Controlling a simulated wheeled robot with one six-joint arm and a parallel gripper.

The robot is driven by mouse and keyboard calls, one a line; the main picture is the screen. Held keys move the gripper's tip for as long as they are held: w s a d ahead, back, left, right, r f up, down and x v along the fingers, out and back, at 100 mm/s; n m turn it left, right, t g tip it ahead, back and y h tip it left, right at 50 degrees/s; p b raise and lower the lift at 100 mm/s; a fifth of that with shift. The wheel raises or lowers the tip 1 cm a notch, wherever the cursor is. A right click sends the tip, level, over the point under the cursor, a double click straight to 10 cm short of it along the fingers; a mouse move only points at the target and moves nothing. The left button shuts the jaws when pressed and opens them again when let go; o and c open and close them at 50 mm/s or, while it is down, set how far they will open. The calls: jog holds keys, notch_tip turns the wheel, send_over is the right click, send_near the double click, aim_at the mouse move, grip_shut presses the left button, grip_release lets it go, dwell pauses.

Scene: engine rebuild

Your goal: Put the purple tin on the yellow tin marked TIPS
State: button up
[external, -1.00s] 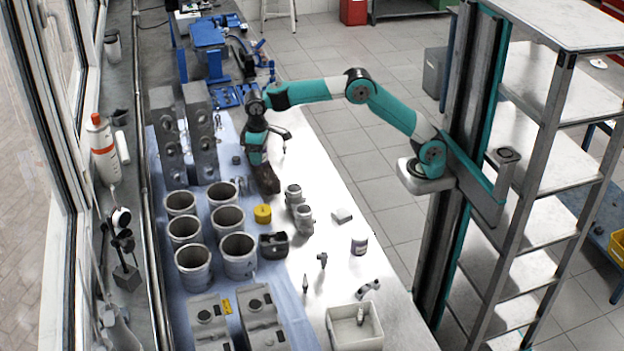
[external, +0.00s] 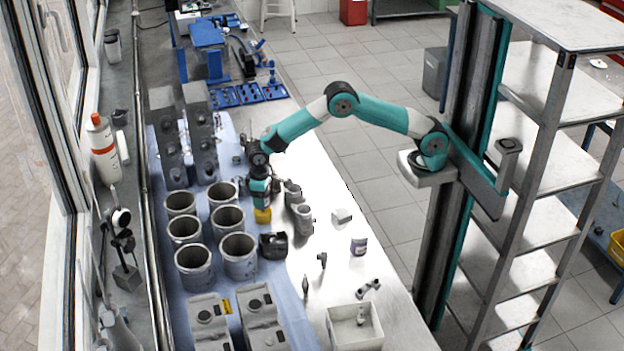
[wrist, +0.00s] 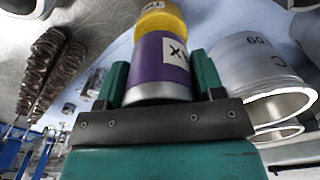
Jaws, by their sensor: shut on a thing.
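My gripper (wrist: 161,82) is shut on the purple tin (wrist: 155,62), which has a white label with dark letters, partly cut off. In the wrist view the yellow tin (wrist: 160,20), with a partly seen label, lies directly beyond the purple tin, and their edges meet in the picture. In the external view my gripper (external: 261,200) is directly above the yellow tin (external: 263,216), which stands on the bench. The purple tin is hard to make out there. I cannot tell if the two tins touch or a small gap is left.
Several grey cylinder liners (external: 238,256) stand close left of the yellow tin. A dark part (external: 273,245) sits just in front of it, and metal parts (external: 301,214) stand to its right. A small purple-and-white jar (external: 359,245) stands farther right.

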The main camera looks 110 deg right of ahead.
jog(key=shift+f, duration=0.95)
jog(key=shift+f, duration=0.1)
jog(key=o, duration=1.1)
jog(key=shift+f, duration=0.1)
notch_tip(320, 180, up, 12)
jog(key=b, duration=0.3)
jog(key=shift+a, duration=0.15)
jog(key=s+a+r+n+y, duration=0.1)
jog(key=s+a+r+n, duration=0.35)
jog(key=s+a, duration=0.65)
jog(key=s+a+r+n+y, duration=0.2)
jog(key=s+a+r+n, duration=0.25)
jog(key=s+a, duration=0.6)
jog(key=s+a+f+n+y, duration=0.1)
jog(key=s+a+n, duration=0.1)
jog(key=s, duration=1.6)
jog(key=shift+f+n, duration=0.15)
jog(key=shift+n, duration=0.65)
